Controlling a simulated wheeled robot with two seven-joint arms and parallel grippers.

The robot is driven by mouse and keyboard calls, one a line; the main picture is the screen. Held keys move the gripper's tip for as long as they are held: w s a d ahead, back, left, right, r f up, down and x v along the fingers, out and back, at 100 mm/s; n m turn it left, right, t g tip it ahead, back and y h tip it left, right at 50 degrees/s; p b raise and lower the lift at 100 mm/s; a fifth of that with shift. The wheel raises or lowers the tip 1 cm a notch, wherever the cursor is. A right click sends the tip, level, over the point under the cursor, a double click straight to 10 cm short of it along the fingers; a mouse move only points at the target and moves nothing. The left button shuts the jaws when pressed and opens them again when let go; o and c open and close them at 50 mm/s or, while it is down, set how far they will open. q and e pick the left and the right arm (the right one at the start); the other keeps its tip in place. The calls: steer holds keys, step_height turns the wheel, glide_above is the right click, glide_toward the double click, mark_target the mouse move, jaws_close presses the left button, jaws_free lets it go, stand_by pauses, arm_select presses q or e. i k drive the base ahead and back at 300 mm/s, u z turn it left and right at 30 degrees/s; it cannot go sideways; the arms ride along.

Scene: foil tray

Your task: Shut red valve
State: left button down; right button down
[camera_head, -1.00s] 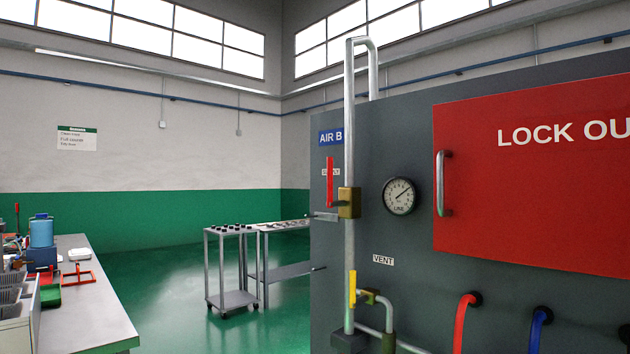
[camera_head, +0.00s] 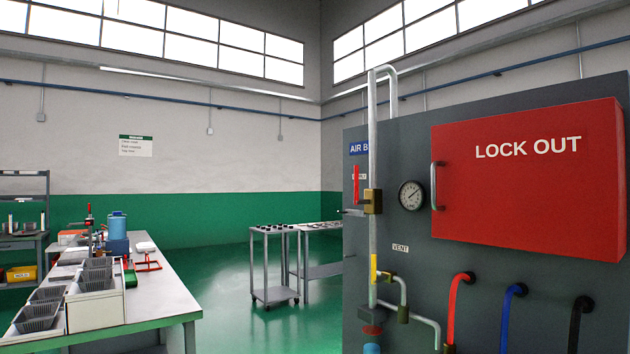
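The red valve lever (camera_head: 356,185) stands upright at the brass valve body (camera_head: 373,201) on the vertical silver pipe (camera_head: 372,130), under the blue AIR B sign (camera_head: 359,148). A yellow lever (camera_head: 374,268) also stands upright lower on the same pipe, near the VENT label (camera_head: 400,248). A round gauge (camera_head: 411,195) sits right of the red valve; its fine markings are too small to read. Neither of my grippers shows in the head view.
A red LOCK OUT cabinet (camera_head: 530,180) with a silver handle juts from the grey panel (camera_head: 460,262). Red (camera_head: 454,305), blue (camera_head: 507,310) and black hoses hang below. A workbench (camera_head: 170,300) with bins stands left, and a wheeled cart (camera_head: 274,262) stands on open green floor.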

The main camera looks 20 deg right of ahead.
mark_target(357, 202)
steer(key=u, duration=0.05)
steer(key=i, duration=1.15)
steer(key=z, duration=0.45)
